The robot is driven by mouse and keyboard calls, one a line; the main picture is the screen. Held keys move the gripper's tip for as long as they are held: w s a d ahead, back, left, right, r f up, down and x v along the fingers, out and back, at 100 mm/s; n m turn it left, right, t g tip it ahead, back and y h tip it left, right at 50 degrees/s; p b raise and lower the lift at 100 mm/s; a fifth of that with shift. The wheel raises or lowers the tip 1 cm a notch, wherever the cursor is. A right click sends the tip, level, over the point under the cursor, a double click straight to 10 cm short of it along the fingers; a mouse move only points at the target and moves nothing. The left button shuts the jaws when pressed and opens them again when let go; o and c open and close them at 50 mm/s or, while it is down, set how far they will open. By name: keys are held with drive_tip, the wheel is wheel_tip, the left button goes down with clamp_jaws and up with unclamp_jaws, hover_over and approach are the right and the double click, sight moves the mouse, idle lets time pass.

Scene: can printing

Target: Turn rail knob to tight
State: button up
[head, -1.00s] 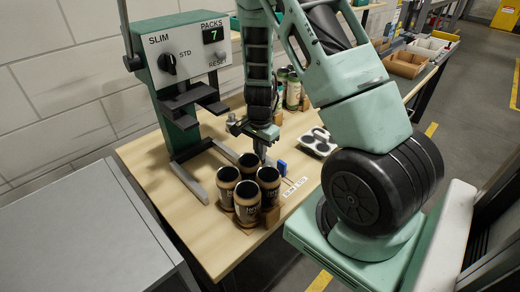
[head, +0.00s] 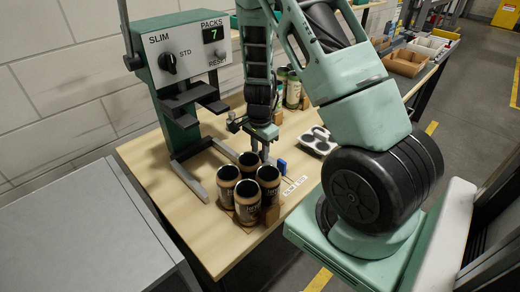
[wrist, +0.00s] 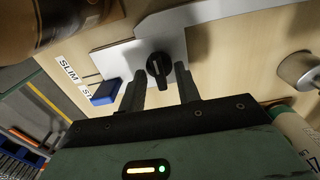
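The rail knob (wrist: 159,70) is a black knob with a raised grip bar on a bare metal plate (wrist: 115,60) in the wrist view. My gripper (wrist: 160,78) is open, with one dark finger on each side of the knob and a gap visible on both sides. Whether the fingertips reach down to the knob's height I cannot tell. In the head view my gripper (head: 264,152) points down at the table behind the cans, and the knob is hidden there. A blue block (wrist: 105,92) sits left of the knob, near the printed SLIM label (wrist: 68,68).
Several dark cans (head: 246,196) stand close together in front of my gripper; one can (wrist: 70,20) fills the wrist view's upper left. A grey cup tray (head: 318,141) and jars (head: 293,92) are farther back.

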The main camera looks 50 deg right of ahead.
sight(260, 152)
wheel_tip(260, 152, up, 17)
drive_tip(key=shift+r+p, duration=0.2)
drive_tip(key=shift+p, duration=0.1)
idle(0.4)
idle(0.4)
